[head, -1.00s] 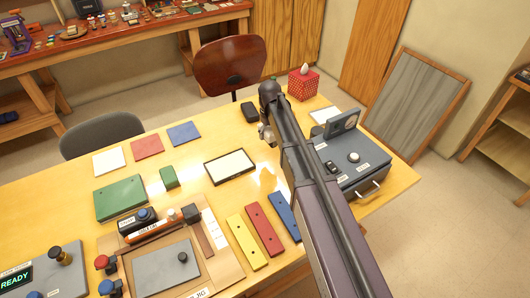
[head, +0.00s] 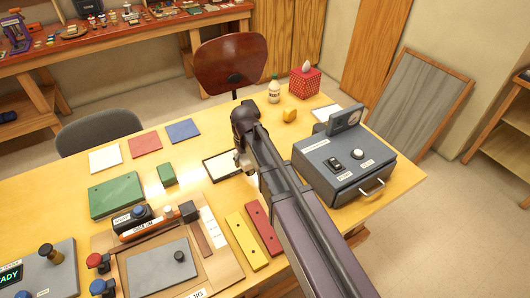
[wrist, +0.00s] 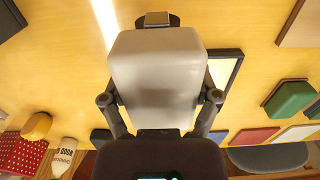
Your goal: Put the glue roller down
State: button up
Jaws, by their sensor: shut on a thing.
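In the wrist view my gripper (wrist: 160,99) is shut on a pale grey block-shaped body (wrist: 155,70), which I take to be the glue roller. A dark end with a tan piece shows beyond its top edge. The body hides the fingertips and part of a black-framed white pad (wrist: 231,66) behind it. In the head view my gripper (head: 243,163) is over the table beside the pad's right part (head: 222,166). My arm hides most of the gripper and the held thing there. I cannot tell whether the roller touches the table.
A grey-blue box (head: 335,170) with knobs stands right of my arm. A white bottle (head: 274,91), a yellow piece (head: 290,115) and a red dotted box (head: 305,82) stand behind. Yellow (head: 246,240) and red (head: 263,228) strips and a wooden jig (head: 225,270) lie nearer.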

jog(key=shift+w, duration=0.1)
jog(key=w+d, duration=0.1)
jog(key=w, duration=0.3)
jog(key=w+d+f+b, duration=0.1)
jog(key=w+d, duration=0.1)
jog(key=w, duration=0.3)
jog(key=w+d, duration=0.2)
jog(key=w, duration=0.2)
jog(key=shift+w+d+f, duration=0.15)
jog(key=shift+w+d, duration=0.05)
jog(key=shift+w, duration=0.05)
jog(key=shift+w+d+f, duration=0.1)
jog(key=shift+w+d, duration=0.1)
jog(key=shift+w, duration=0.4)
notch_tip(320, 180, down, 4)
jog(key=b, duration=0.4)
jog(key=shift+r, duration=0.25)
jog(key=shift+f, duration=0.15)
jog(key=o, duration=0.8)
jog(key=shift+r, duration=0.25)
